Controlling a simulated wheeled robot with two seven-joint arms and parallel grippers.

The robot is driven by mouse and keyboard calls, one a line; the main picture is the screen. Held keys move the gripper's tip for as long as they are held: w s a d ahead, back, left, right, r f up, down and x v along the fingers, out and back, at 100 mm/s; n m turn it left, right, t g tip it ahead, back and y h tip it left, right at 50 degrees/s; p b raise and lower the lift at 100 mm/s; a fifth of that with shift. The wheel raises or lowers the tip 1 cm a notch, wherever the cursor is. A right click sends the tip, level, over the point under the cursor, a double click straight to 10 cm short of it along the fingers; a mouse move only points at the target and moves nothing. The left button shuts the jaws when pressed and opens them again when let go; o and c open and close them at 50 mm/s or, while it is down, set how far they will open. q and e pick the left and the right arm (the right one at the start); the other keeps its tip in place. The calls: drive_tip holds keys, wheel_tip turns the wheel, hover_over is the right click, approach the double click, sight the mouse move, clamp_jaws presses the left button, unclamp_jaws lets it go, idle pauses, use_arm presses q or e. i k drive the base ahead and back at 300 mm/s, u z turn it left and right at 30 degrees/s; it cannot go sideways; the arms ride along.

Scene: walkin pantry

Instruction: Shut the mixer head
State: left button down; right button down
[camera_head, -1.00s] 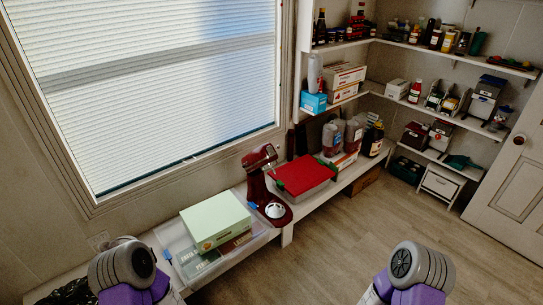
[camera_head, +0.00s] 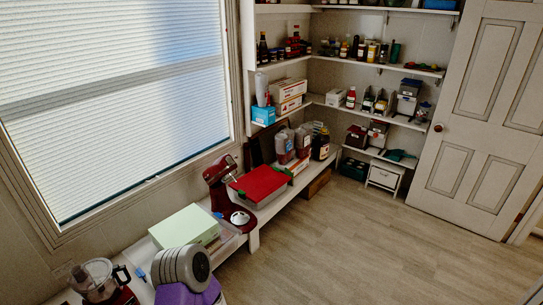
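The red stand mixer (camera_head: 220,182) stands on the low white shelf below the window. Its head (camera_head: 219,169) looks tilted up and back, above the base. A round white part (camera_head: 240,218) sits at the front of the mixer base. Part of my own arm, grey and purple, shows at the bottom left, nearer to me than the mixer. Neither of my grippers is in view.
A red-lidded container (camera_head: 258,184) stands right beside the mixer. A pale green box (camera_head: 186,228) stands to its left, and a food processor (camera_head: 95,278) is further left. The wooden floor (camera_head: 370,240) is clear. A white door (camera_head: 478,120) stands at right.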

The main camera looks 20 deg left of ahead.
sight(219, 171)
drive_tip(key=z, duration=0.2)
drive_tip(key=i, duration=0.9)
drive_tip(key=u, duration=0.6)
drive_tip(key=i, duration=1.7)
drive_tip(key=u, duration=1.85)
drive_tip(key=i, duration=0.65)
drive_tip(key=u, duration=0.6)
